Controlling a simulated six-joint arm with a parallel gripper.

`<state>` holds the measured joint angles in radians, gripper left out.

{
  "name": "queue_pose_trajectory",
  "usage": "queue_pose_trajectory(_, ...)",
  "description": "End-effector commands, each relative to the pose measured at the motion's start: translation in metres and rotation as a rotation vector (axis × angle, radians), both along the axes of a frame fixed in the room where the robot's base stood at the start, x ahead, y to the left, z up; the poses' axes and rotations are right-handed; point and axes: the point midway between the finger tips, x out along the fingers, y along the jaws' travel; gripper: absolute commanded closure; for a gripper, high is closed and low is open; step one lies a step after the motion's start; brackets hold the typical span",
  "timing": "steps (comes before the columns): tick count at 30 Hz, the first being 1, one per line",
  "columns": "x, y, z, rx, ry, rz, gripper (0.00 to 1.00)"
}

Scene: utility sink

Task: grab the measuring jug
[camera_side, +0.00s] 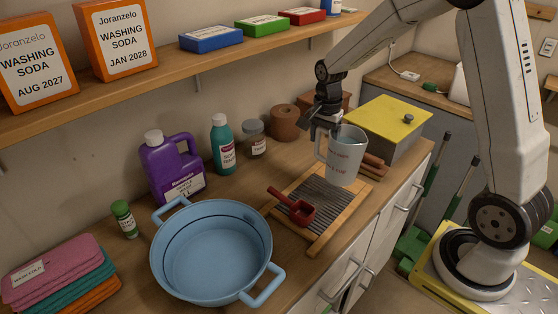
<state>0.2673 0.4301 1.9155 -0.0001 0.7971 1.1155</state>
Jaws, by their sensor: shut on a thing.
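The measuring jug (346,158) is a pale, translucent cup with red markings and a handle on its left side. It is upright above the right end of the washboard, and it looks raised off the counter, though the gap below it is hard to judge. My gripper (326,124) is at the jug's upper left, shut on the jug near its rim and handle. The fingertips are dark and partly hidden, so the exact contact is unclear.
A wooden washboard (324,204) lies below, with a red scoop (294,207) on it. A blue basin (211,252) stands at front left. A yellow-lidded box (390,125) is behind the jug. Purple (172,168) and teal (223,145) bottles stand along the wall, under a shelf (190,62).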

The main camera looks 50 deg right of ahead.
Motion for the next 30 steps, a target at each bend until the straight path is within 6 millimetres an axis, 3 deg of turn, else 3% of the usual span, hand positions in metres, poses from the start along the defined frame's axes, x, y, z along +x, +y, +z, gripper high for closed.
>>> queue_pose_trajectory(12, -0.022, 0.004, 0.026, -0.001, -0.004, 0.000, 1.00)
queue_pose_trajectory(30, -0.064, 0.014, 0.045, -0.001, -0.004, 0.000, 1.00)
